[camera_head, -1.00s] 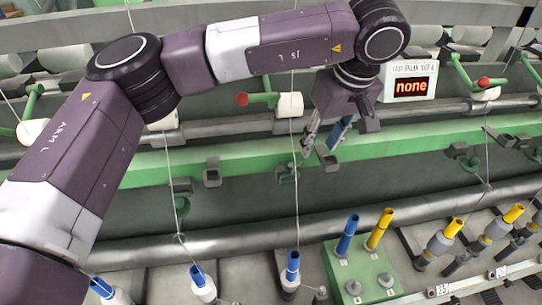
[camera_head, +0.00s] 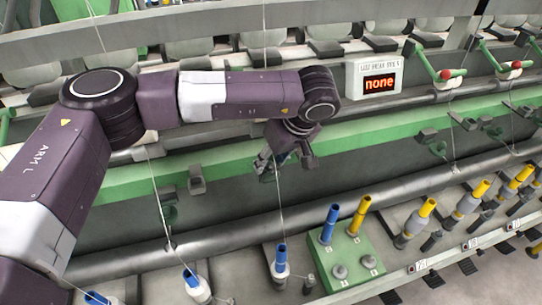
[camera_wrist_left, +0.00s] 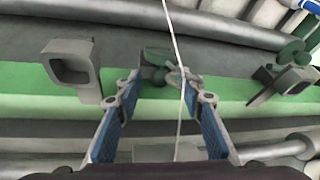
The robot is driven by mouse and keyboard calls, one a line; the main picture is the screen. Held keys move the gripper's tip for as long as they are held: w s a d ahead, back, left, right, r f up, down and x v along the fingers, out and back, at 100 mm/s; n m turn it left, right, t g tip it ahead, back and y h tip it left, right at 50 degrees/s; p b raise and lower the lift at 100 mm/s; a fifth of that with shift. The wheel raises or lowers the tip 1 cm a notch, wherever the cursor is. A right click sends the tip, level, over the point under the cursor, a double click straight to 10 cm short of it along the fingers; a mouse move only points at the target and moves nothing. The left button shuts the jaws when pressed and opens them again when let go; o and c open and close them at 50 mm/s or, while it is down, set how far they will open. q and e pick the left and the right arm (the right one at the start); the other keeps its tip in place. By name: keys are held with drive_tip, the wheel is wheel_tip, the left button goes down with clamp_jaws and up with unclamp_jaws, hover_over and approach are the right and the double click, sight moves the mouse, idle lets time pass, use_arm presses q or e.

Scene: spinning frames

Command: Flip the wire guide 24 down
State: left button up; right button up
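My left gripper (camera_head: 270,166) is at the green rail (camera_head: 225,172), left of the display box. In the left wrist view its two blue-padded fingers (camera_wrist_left: 163,82) are apart. A green wire guide (camera_wrist_left: 157,62) shows between and just beyond the fingertips. I cannot tell whether they touch it. A thin pale thread (camera_wrist_left: 178,95) runs between the fingers. In the head view the gripper hides most of this guide. I cannot read a number 24 on it. My right gripper is not in view.
A grey square bracket (camera_wrist_left: 72,66) stands left of the fingers, and another bracket (camera_wrist_left: 293,80) is to the right. Below are a long grey roller (camera_head: 225,232), blue-topped bobbins (camera_head: 281,262) and a green block (camera_head: 345,258).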

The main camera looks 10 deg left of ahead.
sight(272, 177)
use_arm(q)
drive_tip(key=shift+f, duration=0.1)
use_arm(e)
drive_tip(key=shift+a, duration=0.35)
use_arm(q)
clamp_jaws()
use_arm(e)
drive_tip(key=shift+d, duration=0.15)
